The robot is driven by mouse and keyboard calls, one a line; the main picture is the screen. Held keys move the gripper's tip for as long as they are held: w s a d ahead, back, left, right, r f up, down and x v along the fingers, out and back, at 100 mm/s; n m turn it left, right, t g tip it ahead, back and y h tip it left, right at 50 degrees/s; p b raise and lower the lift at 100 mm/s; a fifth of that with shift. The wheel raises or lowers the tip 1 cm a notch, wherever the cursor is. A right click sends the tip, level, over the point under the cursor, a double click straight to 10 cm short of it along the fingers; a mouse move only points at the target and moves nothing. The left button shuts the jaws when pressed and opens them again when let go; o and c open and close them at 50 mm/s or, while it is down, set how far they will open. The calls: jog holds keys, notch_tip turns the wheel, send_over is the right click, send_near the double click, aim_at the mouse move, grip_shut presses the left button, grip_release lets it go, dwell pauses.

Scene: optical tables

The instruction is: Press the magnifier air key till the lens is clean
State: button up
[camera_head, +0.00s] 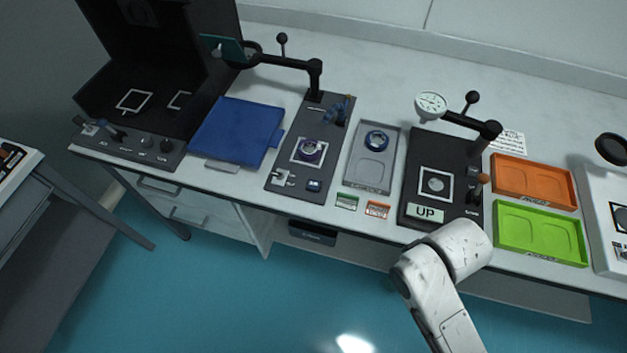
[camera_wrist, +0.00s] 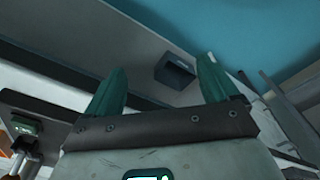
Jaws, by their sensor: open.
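The station that looks like the magnifier is a dark base (camera_head: 289,180) with a black jointed arm (camera_head: 285,62) at its back. A dark-rimmed lens (camera_head: 310,151) lies inside a white square on the base. A small blue key (camera_head: 313,185) and a pale switch (camera_head: 281,176) sit at its front edge. A blue nozzle-like part (camera_head: 341,110) stands behind the lens. The lens surface is too small to judge for dirt. My gripper (camera_wrist: 158,70) is open and empty, with two green fingers apart. It is hidden in the head view, where my white arm is at lower right, away from the magnifier.
A dial station with an UP sign (camera_head: 426,212) stands near my arm; the sign also shows in the wrist view (camera_wrist: 22,125). Orange (camera_head: 535,180) and green (camera_head: 541,233) trays lie further right.

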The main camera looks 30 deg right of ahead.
grip_shut()
dwell(0.7)
dwell(0.8)
